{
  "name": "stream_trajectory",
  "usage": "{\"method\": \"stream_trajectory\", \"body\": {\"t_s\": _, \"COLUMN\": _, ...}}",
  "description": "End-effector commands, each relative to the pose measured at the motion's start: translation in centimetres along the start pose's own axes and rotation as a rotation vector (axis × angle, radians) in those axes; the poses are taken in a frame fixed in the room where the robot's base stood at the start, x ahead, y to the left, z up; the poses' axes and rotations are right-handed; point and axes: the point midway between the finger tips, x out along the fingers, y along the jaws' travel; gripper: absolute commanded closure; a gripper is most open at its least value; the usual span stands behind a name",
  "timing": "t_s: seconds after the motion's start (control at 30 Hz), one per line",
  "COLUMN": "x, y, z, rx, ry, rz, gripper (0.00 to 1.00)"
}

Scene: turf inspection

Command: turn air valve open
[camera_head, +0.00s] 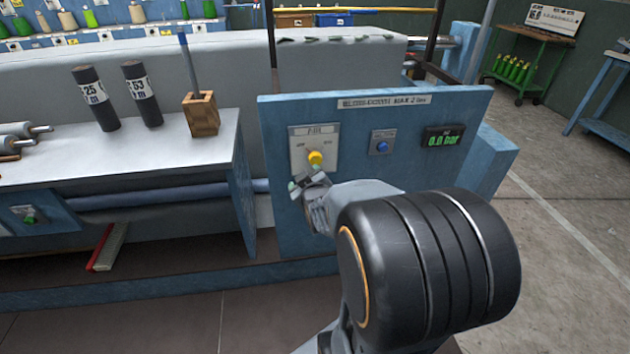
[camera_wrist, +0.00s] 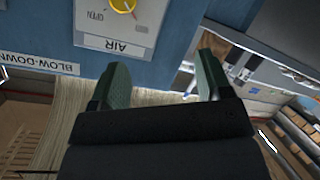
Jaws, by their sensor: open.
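The air valve is a yellow knob (camera_head: 315,158) on a pale plate on the blue panel (camera_head: 280,215). In the wrist view the yellow knob (camera_wrist: 122,4) is cut by the top edge, and its plate (camera_wrist: 115,30) shows "AIR" and "OPEN" upside down. My gripper (camera_head: 308,183) is open in front of the panel, just below the knob in the head view. In the wrist view the two green fingers of my gripper (camera_wrist: 160,75) stand apart with nothing between them. The knob lies outside the fingers. The arm hides part of the panel's lower right.
A blue push button (camera_head: 382,147) and a green display (camera_head: 443,137) reading 0.0 bar sit right of the valve. A bench (camera_head: 150,160) with two dark cylinders (camera_head: 96,97) (camera_head: 142,94) and a wooden holder (camera_head: 201,114) stands left. Open floor (camera_head: 560,260) lies right.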

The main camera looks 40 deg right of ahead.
Motion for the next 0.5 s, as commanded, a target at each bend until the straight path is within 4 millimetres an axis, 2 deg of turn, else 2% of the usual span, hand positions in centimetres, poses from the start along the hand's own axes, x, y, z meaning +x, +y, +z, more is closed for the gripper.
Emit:
{"method": "stream_trajectory", "body": {"t_s": 0.03, "x": 1.2, "y": -0.2, "z": 2.7, "rx": -0.023, "ry": 0.036, "rz": 0.047, "gripper": 0.29}}
{"method": "stream_trajectory", "body": {"t_s": 0.2, "x": 2.3, "y": 1.3, "z": 5.1, "rx": -0.093, "ry": 0.148, "rz": 0.171, "gripper": 0.29}}
{"method": "stream_trajectory", "body": {"t_s": 0.33, "x": 2.6, "y": 1.9, "z": 5.6, "rx": -0.124, "ry": 0.192, "rz": 0.22, "gripper": 0.29}}
{"method": "stream_trajectory", "body": {"t_s": 0.5, "x": 3.8, "y": 2.6, "z": 5.2, "rx": -0.135, "ry": 0.208, "rz": 0.238, "gripper": 0.29}}
